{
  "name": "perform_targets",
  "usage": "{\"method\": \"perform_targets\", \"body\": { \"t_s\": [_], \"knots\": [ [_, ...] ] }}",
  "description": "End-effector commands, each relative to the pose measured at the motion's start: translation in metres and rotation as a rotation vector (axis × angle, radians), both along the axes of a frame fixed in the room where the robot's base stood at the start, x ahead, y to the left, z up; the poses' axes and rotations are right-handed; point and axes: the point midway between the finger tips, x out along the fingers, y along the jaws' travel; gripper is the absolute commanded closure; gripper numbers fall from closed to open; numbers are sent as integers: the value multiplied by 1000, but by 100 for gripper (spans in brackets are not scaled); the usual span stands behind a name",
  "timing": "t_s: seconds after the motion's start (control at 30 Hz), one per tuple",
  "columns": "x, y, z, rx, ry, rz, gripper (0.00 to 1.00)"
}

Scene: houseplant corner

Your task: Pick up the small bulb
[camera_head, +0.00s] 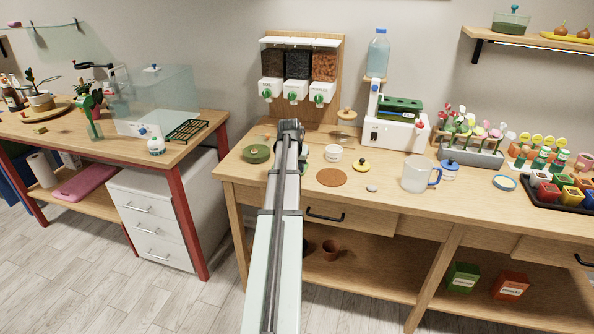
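Two brown, round bulbs sit on a yellow dish (548,35) on the wall shelf at the upper right. The left bulb (561,29) and the right bulb (583,32) look close in size, so I cannot tell surely which is the small one. My arm reaches up the middle of the view over the workbench. My gripper (291,128) is at its far end, well left of and lower than the shelf. My own arm mostly hides the fingers, so their opening and any contents cannot be seen.
A glass dish with a lid (511,20) stands on the shelf (530,40) left of the yellow dish. On the workbench are a glass mug (417,174), a flower rack (470,152), a black tray of coloured pots (563,205) and a cork mat (331,177). The bench's front middle is fairly clear.

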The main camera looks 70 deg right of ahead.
Motion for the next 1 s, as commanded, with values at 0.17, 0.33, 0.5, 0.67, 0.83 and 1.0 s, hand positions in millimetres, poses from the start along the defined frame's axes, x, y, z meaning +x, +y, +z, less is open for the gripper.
{"method": "perform_targets", "body": {
  "t_s": [0.17,0.33,0.5,0.67,0.83,1.0],
  "knots": [
    [0,0,0,0,0,0,86],
    [0,0,0,0,0,0,100],
    [0,0,0,0,0,0,100],
    [0,0,0,0,0,0,100],
    [0,0,4,-1,0,0,100],
    [0,0,22,-1,0,0,100]
  ]
}}
